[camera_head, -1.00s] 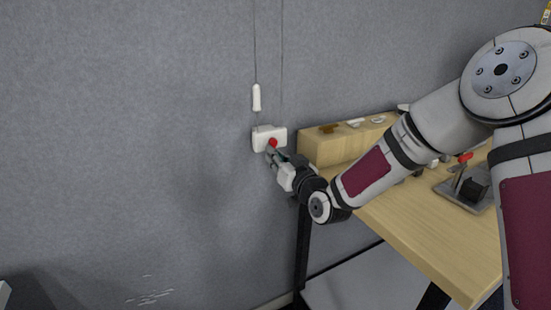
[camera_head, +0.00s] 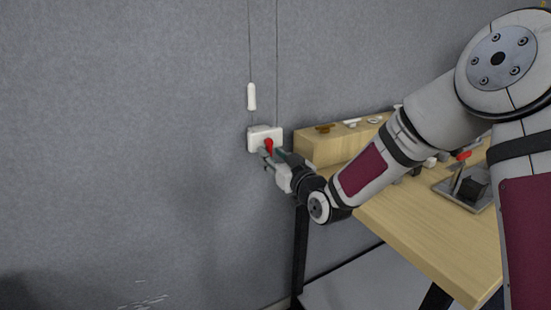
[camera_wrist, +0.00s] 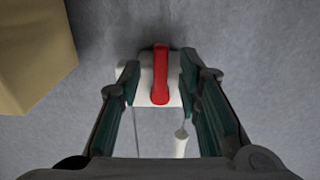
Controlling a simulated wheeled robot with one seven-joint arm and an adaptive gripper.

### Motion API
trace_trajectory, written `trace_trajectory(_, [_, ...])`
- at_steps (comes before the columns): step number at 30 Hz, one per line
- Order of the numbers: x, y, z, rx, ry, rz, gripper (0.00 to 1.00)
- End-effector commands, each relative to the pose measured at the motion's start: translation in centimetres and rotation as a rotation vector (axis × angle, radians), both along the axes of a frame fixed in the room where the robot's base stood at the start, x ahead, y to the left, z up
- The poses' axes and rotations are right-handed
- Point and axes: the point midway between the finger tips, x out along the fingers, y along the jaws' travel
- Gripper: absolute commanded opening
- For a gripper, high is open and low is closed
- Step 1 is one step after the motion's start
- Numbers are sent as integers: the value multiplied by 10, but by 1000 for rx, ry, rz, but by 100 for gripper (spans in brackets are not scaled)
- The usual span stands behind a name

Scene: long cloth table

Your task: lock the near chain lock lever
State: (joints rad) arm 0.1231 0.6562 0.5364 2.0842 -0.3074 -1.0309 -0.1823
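A white chain lock box (camera_head: 258,136) is fixed to the grey wall, with a red lever (camera_head: 268,145) on its front. In the wrist view the white box (camera_wrist: 173,97) lies behind the long red lever (camera_wrist: 160,76). My gripper (camera_head: 268,154) is at the box from the lower right. In the wrist view my gripper (camera_wrist: 160,78) is open, with one finger on each side of the lever. Gaps show between the lever and both fingers. I cannot tell how deep the fingertips reach around it.
A white cord pull (camera_head: 251,97) hangs by a thin cord above the box, and a chain (camera_head: 277,70) runs up beside it. A wooden block (camera_head: 325,146) on the wooden table (camera_head: 415,225) stands just right of the box. The wall to the left is free.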

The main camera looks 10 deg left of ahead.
Motion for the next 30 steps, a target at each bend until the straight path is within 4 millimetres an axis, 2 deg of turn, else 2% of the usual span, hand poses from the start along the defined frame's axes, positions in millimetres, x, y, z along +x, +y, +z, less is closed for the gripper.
trace_trajectory(5, [-11, -8, 0, -2, 0, 0, 32])
trace_trajectory(19, [-84, -57, 0, -2, 0, -1, 32])
trace_trajectory(24, [-96, -66, 0, -1, -1, -1, 32])
trace_trajectory(30, [-100, -67, 0, 0, 0, 0, 32])
